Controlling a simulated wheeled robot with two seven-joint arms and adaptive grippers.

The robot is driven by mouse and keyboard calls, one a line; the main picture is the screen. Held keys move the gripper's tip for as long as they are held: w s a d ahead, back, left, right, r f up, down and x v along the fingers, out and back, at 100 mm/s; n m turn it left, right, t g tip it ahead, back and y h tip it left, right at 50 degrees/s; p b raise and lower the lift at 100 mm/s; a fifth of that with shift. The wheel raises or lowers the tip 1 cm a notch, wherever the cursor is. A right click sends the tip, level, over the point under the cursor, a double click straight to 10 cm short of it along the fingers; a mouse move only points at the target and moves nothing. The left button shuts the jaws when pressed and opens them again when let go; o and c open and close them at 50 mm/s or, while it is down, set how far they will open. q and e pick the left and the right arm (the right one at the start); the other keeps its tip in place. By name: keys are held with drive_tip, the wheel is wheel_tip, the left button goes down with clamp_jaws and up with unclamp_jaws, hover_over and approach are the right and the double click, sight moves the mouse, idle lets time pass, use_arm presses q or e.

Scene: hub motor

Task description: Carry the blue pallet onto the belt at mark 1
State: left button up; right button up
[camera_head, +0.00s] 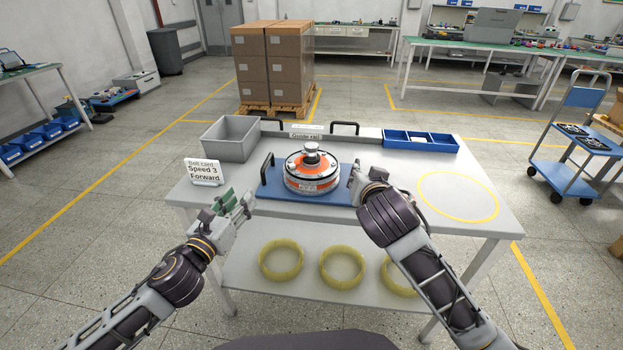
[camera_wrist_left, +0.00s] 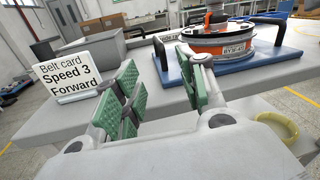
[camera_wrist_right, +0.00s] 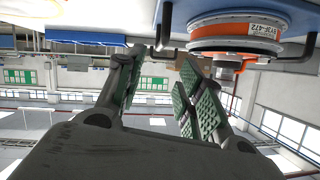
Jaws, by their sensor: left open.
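The blue pallet (camera_head: 300,195) lies flat on the grey table and carries an orange and silver hub motor (camera_head: 312,170). It has a black handle at its left end (camera_head: 267,168) and another at its right end, partly hidden by my right gripper. The pallet also shows in the left wrist view (camera_wrist_left: 245,62). My left gripper (camera_head: 240,202) is open and empty at the table's front left, short of the left handle. My right gripper (camera_head: 366,172) is open at the right end; in the right wrist view the right handle (camera_wrist_right: 163,28) stands beyond its fingertips. No belt or mark 1 shows.
Yellow rings (camera_head: 281,260) lie on the lower shelf.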

sight(262, 169)
use_arm(q)
drive_tip(key=shift+w, duration=0.3)
use_arm(e)
drive_tip(key=shift+w+f, duration=0.15)
drive_tip(key=shift+w, duration=0.1)
use_arm(q)
drive_tip(key=shift+x, duration=6.65)
use_arm(e)
drive_tip(key=shift+x, duration=6.7)
use_arm(q)
drive_tip(key=shift+d, duration=0.1)
clamp_jaws()
use_arm(e)
drive_tip(key=shift+d, duration=0.1)
clamp_jaws()
use_arm(q)
drive_tip(key=shift+r, duration=0.25)
use_arm(e)
drive_tip(key=shift+r, duration=0.3)
drive_tip(key=shift+w, duration=0.1)
